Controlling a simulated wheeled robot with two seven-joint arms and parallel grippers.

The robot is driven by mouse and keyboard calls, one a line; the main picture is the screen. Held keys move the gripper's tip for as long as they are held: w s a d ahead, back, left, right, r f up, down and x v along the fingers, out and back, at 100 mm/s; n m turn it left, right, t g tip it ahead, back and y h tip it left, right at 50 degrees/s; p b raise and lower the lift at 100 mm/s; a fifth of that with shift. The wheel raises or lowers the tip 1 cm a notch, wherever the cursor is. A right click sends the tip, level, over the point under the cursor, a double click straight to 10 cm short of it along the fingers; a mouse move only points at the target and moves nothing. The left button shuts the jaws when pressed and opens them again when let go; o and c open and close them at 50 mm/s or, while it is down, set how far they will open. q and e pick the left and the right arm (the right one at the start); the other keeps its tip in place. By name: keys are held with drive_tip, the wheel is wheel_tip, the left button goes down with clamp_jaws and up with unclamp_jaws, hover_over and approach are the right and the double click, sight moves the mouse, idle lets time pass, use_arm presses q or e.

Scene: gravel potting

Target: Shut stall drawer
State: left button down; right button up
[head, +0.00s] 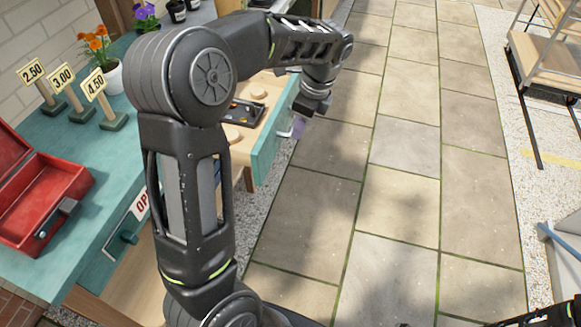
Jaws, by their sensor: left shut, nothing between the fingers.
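The stall drawer (268,145) stands pulled out from the teal stall counter, its teal front facing the paved path. Inside it a black tray (243,111) and round wooden pieces show. My left gripper (299,126) is shut and empty, at the outer side of the drawer front, pointing down. Whether it touches the front I cannot tell. My left arm hides part of the drawer and counter. My right gripper is not in view.
On the counter (112,160) stand an open red cash box (45,190), price signs (63,78) and potted flowers (104,60). A wooden rack (545,65) stands far right. The paving is clear.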

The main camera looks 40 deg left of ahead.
use_arm(q)
hover_over(273, 149)
drive_tip(key=s+d, duration=0.4)
drive_tip(key=shift+n, duration=0.4)
drive_tip(key=x, duration=0.3)
drive_tip(key=d+x, duration=0.1)
drive_tip(key=x, duration=0.5)
drive_tip(key=shift+w+d+f+p, duration=0.25)
drive_tip(key=shift+w+f+p, duration=0.05)
drive_tip(key=shift+w+f, duration=0.1)
drive_tip(key=shift+s+a, duration=0.1)
drive_tip(key=s+a, duration=0.2)
drive_tip(key=a, duration=0.4)
drive_tip(key=s+a+p, duration=0.1)
drive_tip(key=s+a, duration=0.1)
drive_tip(key=a, duration=0.4)
drive_tip(key=s+a+p, duration=0.1)
drive_tip(key=s+a, duration=0.1)
drive_tip(key=a, duration=0.4)
drive_tip(key=shift+s+a, duration=0.2)
drive_tip(key=shift+a, duration=0.05)
